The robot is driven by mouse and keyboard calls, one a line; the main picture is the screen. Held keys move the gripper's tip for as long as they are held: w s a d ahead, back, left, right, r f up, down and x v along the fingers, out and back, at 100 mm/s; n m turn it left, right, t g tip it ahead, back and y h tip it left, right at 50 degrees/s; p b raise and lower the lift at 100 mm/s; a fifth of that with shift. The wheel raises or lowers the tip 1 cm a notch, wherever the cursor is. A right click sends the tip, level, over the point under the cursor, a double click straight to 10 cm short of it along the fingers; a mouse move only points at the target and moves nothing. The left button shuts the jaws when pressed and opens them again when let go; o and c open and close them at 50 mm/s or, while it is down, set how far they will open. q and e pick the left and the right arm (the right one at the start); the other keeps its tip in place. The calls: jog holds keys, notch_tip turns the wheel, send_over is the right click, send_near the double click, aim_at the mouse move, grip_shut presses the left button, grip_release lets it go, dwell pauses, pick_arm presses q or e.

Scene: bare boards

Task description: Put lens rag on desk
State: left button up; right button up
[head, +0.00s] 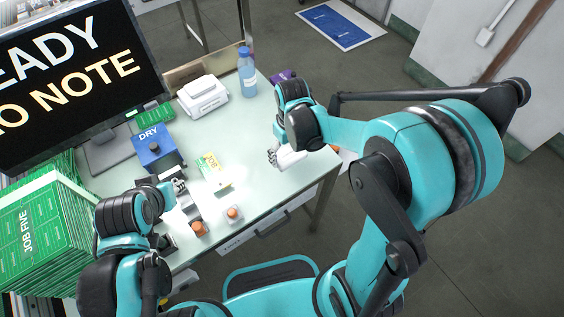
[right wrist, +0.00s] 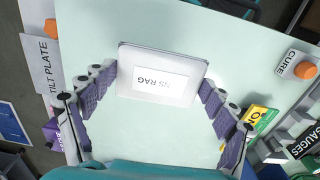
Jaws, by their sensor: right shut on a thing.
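The lens rag (right wrist: 160,75) is a white, flat-looking piece with a label partly reading "NS RAG". In the right wrist view it sits between the purple-padded fingers of my right gripper (right wrist: 158,100), which is shut on it. In the head view the white rag (head: 292,160) shows at my right gripper (head: 277,153), over the right part of the desk. The desk (head: 245,135) has a pale green top. I cannot tell whether the rag touches it. My left gripper (head: 180,185) is over the desk's left side, near a blue DRY box; its finger opening is unclear.
The blue DRY box (head: 155,150), a yellow-green card (head: 213,170), a white stack (head: 203,95) and a bottle (head: 247,75) stand on the desk. Orange-topped pieces (head: 234,213) are near the front edge. A monitor (head: 75,75) and green JOB FIVE stack (head: 40,230) fill the left.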

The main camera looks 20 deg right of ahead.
aim_at(283, 161)
jog(key=shift+w+a+f, duration=0.4)
jog(key=shift+a+f, duration=0.15)
jog(key=shift+a, duration=0.25)
notch_tip(283, 161, down, 4)
jog(key=shift+f+b, duration=0.1)
jog(key=shift+b, duration=1.05)
jog(key=o, duration=1)
